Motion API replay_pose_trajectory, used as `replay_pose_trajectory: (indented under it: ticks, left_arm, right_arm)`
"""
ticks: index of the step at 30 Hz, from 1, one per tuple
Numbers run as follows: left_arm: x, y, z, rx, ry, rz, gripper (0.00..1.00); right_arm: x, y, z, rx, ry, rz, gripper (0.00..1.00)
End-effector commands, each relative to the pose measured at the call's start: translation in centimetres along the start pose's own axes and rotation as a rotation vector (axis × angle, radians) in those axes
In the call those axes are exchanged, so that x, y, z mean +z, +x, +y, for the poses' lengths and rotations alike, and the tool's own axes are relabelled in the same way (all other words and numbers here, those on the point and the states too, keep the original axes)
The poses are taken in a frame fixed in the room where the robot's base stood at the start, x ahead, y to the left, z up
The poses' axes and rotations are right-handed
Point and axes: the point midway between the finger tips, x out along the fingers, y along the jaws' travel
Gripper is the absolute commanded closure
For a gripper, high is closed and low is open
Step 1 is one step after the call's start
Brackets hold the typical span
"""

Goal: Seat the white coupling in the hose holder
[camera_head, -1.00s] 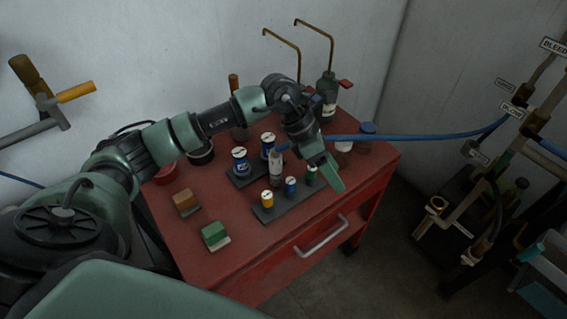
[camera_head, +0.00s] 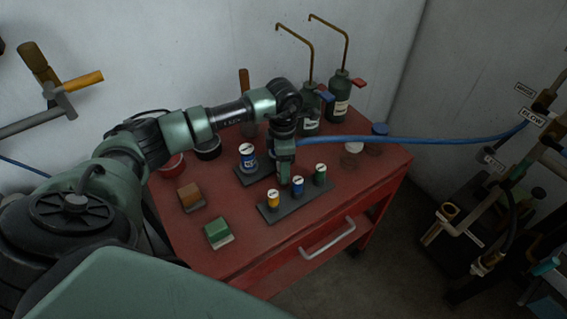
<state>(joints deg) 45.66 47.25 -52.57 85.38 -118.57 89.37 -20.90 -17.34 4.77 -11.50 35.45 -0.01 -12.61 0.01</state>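My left gripper (camera_head: 285,172) points down over the middle of the red cart, just behind a grey plate (camera_head: 296,206) with yellow, blue and green white-capped cylinders. I see it nearly edge-on, so its finger gap is not visible. The blue hose (camera_head: 410,141) runs from the right and ends at this gripper. I cannot make out the white coupling; the gripper may hide it. A second dark plate (camera_head: 244,180) behind holds a blue white-capped can (camera_head: 248,156), and the gripper covers its right part. I cannot tell which piece is the hose holder. My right gripper is out of view.
Two dark bottles with bent brass spouts (camera_head: 340,98) stand at the back of the red cart (camera_head: 240,255). Brown (camera_head: 190,195) and green (camera_head: 217,232) blocks lie at left. The front right of the cart is clear.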

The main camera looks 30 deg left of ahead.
Motion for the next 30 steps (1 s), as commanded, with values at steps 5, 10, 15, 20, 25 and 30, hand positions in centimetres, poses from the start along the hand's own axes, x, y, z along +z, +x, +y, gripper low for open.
replay_pose_trajectory:
  ticks: [5,10,15,20,25,30]
  left_arm:
    - [0.0,0.4,0.0,0.000,0.000,0.000,0.41]
    - [0.0,0.4,0.0,0.000,0.000,-0.001,0.60]
    - [0.0,0.4,0.0,0.000,0.000,-0.001,1.00]
    - [0.1,0.3,0.0,0.001,0.000,-0.003,1.00]
    - [0.1,0.2,0.1,0.001,0.000,-0.003,1.00]
    - [0.1,-0.9,0.1,0.002,0.001,-0.005,1.00]
  right_arm:
    - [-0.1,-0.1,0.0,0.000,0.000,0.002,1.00]
    - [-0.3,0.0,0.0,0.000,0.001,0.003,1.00]
    - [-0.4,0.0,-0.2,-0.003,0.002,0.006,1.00]
    - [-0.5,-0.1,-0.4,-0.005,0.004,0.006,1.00]
    - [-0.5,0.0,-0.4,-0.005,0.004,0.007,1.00]
    - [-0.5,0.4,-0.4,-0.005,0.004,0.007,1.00]
